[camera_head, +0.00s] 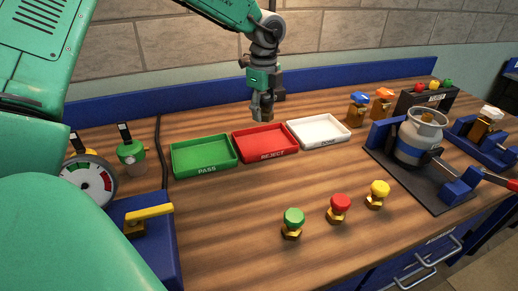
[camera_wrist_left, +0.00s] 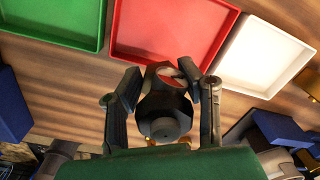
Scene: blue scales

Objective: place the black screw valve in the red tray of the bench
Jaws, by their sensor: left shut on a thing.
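My left gripper (camera_head: 262,106) hangs above the back part of the red tray (camera_head: 266,143), which is labelled REJECT. In the left wrist view the gripper (camera_wrist_left: 165,92) is shut on the black screw valve (camera_wrist_left: 164,118), a dark piece with a hexagonal end between the fingers. The red tray also shows in the left wrist view (camera_wrist_left: 165,25), just beyond the held valve, and looks empty where visible. In the head view the valve is hard to make out between the fingers. My right gripper is not in view.
The green PASS tray (camera_head: 204,154) is left of the red tray, and a white tray (camera_head: 318,131) is right of it. Green (camera_head: 293,221), red (camera_head: 339,207) and yellow (camera_head: 378,193) knobbed valves stand in front. A gas canister (camera_head: 418,140) stands at right.

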